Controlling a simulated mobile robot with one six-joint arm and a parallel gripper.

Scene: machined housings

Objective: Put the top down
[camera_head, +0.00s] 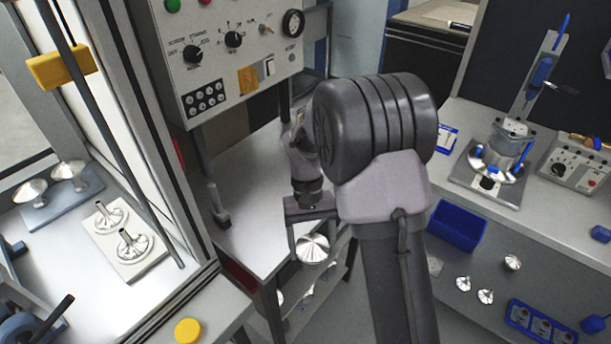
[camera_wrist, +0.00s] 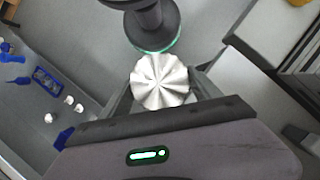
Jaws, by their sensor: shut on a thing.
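The top, a shiny silver part with radial flutes (camera_head: 313,250), hangs at my gripper (camera_head: 312,236) in the head view. In the wrist view the top (camera_wrist: 160,82) sits between the two fingers of my gripper (camera_wrist: 163,92), which are shut on it. It is in the air near the front edge of the grey table (camera_head: 250,205), not resting on anything I can see. My arm hides part of the table behind it.
At left, a blue-grey plate (camera_head: 75,203) bears two similar domed parts, and a white plate (camera_head: 134,268) bears two flanged parts with stems. At right are a press stand (camera_head: 512,192), a blue bin (camera_head: 457,228) and a blue tray (camera_head: 540,325). A control panel (camera_head: 235,70) overhangs the table.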

